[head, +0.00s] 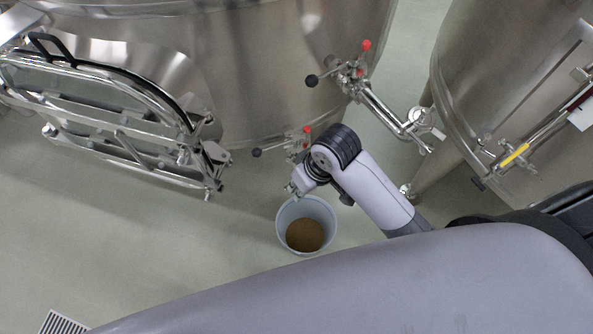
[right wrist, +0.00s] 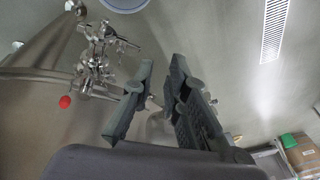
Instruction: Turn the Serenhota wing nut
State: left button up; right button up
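I cannot pick out the Serenhota wing nut for sure, and no name is readable. The steel vat (head: 255,70) at the back has an open-framed hatch (head: 120,125) at left and valve fittings (head: 352,78) with red and black knobs. My right gripper (head: 296,187) is in front of the lower valve (head: 300,140), above a bucket, and looks small in the head view. In the right wrist view its two dark fingers (right wrist: 163,68) stand apart with nothing held between them. A valve with a red knob (right wrist: 64,101) shows to their left. My left gripper is not visible.
A grey bucket (head: 284,225) with brown contents stands on the floor under my right gripper. A second steel vat (head: 500,85) with a yellow-marked bar stands at right. A floor grate (head: 62,323) lies at lower left.

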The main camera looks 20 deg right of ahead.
jog(key=w+d+r+g+h, duration=0.2)
jog(key=w+r, duration=0.3)
jog(key=w, duration=0.4)
notch_tip(320, 180, down, 17)
jog(key=shift+w+f+p, duration=0.15)
jog(key=shift+f+p, duration=0.05)
jog(key=shift+p, duration=0.2)
jog(key=shift+c, duration=0.3)
grip_shut()
